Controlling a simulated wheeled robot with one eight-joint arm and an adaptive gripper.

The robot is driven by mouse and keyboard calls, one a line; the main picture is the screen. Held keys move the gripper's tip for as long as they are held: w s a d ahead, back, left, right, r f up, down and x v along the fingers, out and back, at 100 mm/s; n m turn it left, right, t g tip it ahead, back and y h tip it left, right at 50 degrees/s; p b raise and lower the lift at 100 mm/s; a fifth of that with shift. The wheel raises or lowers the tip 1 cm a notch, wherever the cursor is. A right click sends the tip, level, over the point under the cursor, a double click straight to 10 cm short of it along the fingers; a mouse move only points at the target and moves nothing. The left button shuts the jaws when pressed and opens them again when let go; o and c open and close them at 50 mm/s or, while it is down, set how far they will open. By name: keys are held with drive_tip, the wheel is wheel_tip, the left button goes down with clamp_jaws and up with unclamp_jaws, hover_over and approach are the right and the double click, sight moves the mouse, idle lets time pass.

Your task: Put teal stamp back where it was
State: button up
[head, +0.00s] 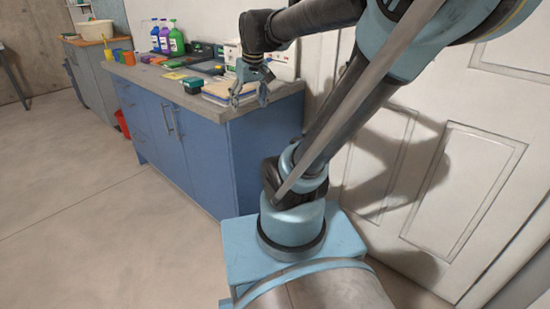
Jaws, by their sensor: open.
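A small dark teal block with a black top, which looks like the teal stamp (193,85), sits on the grey countertop (150,79) near its front edge. My gripper (249,101) is open and empty, hanging fingers-down over the right end of the counter. It is to the right of the stamp and apart from it. Behind the fingers lies a pale flat stack, perhaps paper or a board (218,90), partly hidden by the gripper.
Dark flat trays (207,67) and a white box (283,64) lie behind the gripper. A white door (440,160) is at the right. The floor (90,200) at left is clear.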

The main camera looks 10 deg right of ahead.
drive_tip(key=s+d+f+m+h, duration=0.1)
drive_tip(key=s+d+f, duration=0.4)
drive_tip(key=s+f, duration=0.8)
drive_tip(key=shift+s+d+f+m+g, duration=0.25)
drive_tip(key=shift+s+f+m+g, duration=0.15)
drive_tip(key=shift+s+m, duration=0.5)
